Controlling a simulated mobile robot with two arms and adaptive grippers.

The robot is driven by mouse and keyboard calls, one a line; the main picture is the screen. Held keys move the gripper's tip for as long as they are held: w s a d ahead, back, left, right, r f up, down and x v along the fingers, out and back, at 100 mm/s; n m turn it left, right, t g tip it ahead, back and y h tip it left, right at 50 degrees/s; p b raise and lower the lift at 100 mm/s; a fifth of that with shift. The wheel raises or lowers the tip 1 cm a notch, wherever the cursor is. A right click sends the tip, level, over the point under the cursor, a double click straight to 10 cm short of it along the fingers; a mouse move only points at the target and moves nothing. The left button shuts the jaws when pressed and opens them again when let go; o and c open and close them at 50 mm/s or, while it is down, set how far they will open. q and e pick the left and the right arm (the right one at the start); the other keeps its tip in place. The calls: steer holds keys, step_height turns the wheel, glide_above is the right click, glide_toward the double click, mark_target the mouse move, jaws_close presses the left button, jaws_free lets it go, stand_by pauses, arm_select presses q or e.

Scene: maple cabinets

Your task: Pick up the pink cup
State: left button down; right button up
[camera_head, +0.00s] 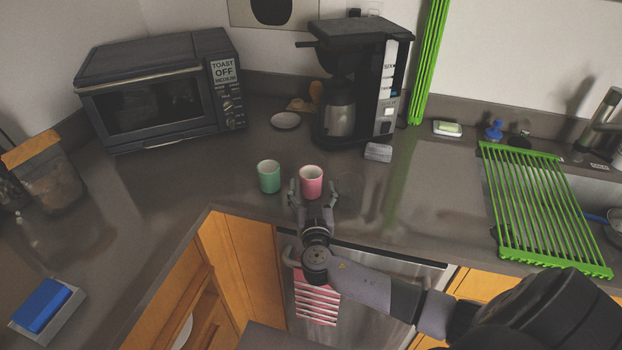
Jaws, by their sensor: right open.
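The pink cup (312,183) stands upright on the dark counter, right of a green cup (269,176). My right gripper (314,190) reaches in from the lower right over the counter's front edge. Its two fingers are spread open, one at the cup's lower left and one at its lower right. The cup's lower part lies between or just beyond the fingertips. I cannot tell whether the fingers touch it. My left gripper is not in view.
A coffee maker (366,85) stands behind the cups, with a small white plate (285,120) to its left. A toaster oven (160,90) is at the back left. A green drying rack (540,205) lies at the sink on the right. The counter between is mostly clear.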

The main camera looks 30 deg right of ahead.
steer(key=shift+w+d+f, duration=0.1)
steer(key=shift+w+d, duration=0.25)
steer(key=shift+w, duration=0.3)
steer(key=shift+c, duration=0.3)
steer(key=c, duration=1.3)
